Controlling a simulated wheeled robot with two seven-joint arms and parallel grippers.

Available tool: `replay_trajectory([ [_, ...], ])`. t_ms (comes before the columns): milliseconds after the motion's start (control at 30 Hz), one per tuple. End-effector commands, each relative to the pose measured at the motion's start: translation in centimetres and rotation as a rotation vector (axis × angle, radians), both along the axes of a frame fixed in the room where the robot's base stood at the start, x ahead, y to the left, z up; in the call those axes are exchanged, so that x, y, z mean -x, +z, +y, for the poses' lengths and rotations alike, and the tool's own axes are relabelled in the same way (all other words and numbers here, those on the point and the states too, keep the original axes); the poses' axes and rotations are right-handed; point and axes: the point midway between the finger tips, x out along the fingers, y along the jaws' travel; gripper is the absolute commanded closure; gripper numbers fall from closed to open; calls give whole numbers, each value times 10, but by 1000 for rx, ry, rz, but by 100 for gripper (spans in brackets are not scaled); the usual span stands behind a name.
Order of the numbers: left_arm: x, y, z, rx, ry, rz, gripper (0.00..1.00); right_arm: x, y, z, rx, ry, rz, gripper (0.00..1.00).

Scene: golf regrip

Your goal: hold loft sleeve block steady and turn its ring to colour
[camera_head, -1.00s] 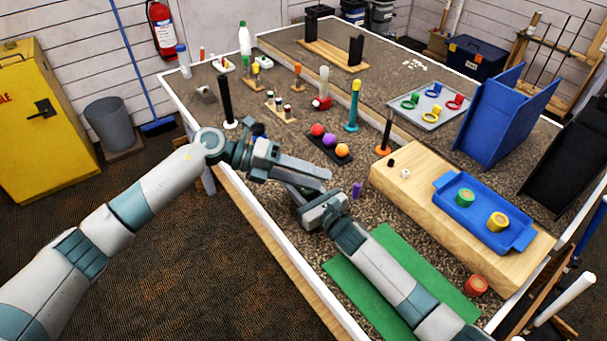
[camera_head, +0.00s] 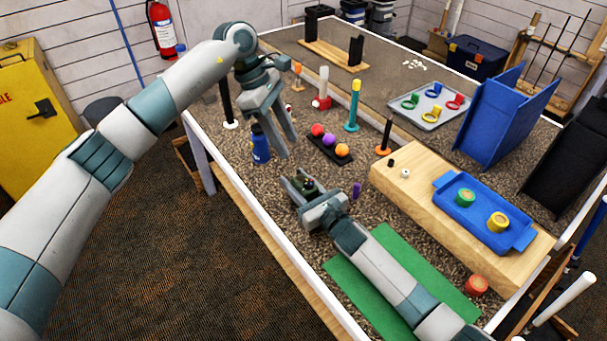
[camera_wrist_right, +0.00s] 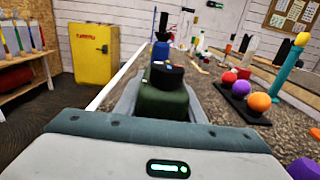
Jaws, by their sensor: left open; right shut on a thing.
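The loft sleeve block (camera_wrist_right: 162,106) is a dark green block with a black ring (camera_wrist_right: 166,75) on top, in the right wrist view. My right gripper (camera_head: 296,183) is shut on the block just above the gravel table top. In the head view the block (camera_head: 308,188) is small and partly hidden by the fingers. A small coloured mark shows on the ring, too small to read. My left gripper (camera_head: 287,148) is open and empty, pointing down, above and behind the right gripper and apart from the block.
A blue bottle (camera_head: 260,147) stands close behind my left gripper's fingers. A black holder with coloured balls (camera_head: 330,139) lies right of it. A purple piece (camera_head: 356,190) stands beside my right gripper. A wooden board carries a blue tray (camera_head: 477,232). A green mat (camera_head: 350,285) lies in front.

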Motion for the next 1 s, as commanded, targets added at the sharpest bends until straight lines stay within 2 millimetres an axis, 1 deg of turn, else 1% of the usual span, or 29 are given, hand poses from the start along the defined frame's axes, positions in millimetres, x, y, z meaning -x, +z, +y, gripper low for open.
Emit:
replay_trajectory([
  [367,0,-2,-1,1,1,2,59,0,0,0,1,-1,1,91],
  [533,2,-10,-4,1,0,3,59,0,0,0,1,-1,1,91],
  [667,3,-23,-9,0,0,3,59,0,0,0,1,-1,1,91],
  [1000,9,-74,-29,2,1,4,59,0,0,0,1,-1,1,91],
])
